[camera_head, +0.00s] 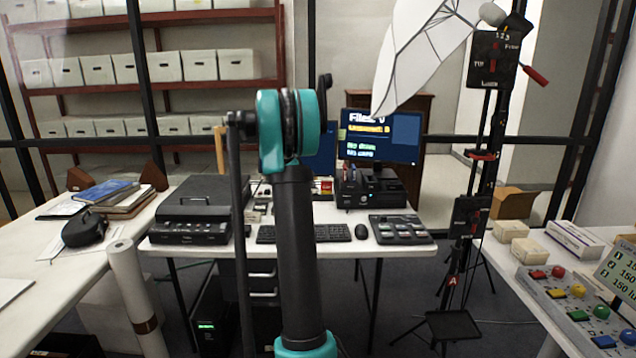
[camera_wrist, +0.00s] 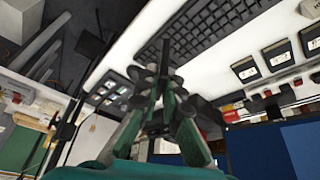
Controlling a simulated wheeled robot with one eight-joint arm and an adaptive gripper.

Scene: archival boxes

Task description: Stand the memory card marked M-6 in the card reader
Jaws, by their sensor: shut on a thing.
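My gripper (camera_wrist: 155,78) is closed in the wrist view, its green and grey fingers meeting near the middle. What it holds is small and dark and hard to make out; no M-6 mark can be read. In the head view my arm hides the gripper. Several dark cards with white labels, one of them a card (camera_wrist: 278,54), lie on the white desk at the right of the wrist view. A black slotted device (camera_head: 370,188), apparently the card reader, stands on the desk below the monitor. In the wrist view, a dark body behind the fingers is partly hidden.
A keyboard (camera_head: 335,233), mouse (camera_head: 361,232) and button panel (camera_head: 400,229) lie along the desk front. A black case (camera_head: 197,209) stands at left. The monitor (camera_head: 385,137) rises behind the device. A tripod stand (camera_head: 468,215) is right of the desk.

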